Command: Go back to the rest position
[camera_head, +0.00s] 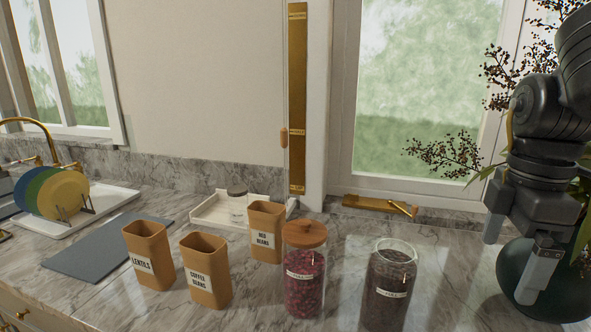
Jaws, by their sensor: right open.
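My right gripper (515,256) hangs at the right edge of the view with its two grey fingers apart and nothing between them. It is in front of a dark green round vase (568,292) and to the right of an open glass jar of dark beans (386,290). I cannot tell if a finger touches the vase. My left gripper is not in view.
A wooden-lidded jar of red beans (304,275) and tan labelled containers (150,256), (206,272), (266,234) stand on the marble counter. A white tray (208,211) holds a small jar. Further left are a grey mat (88,258) and a plate rack (62,200).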

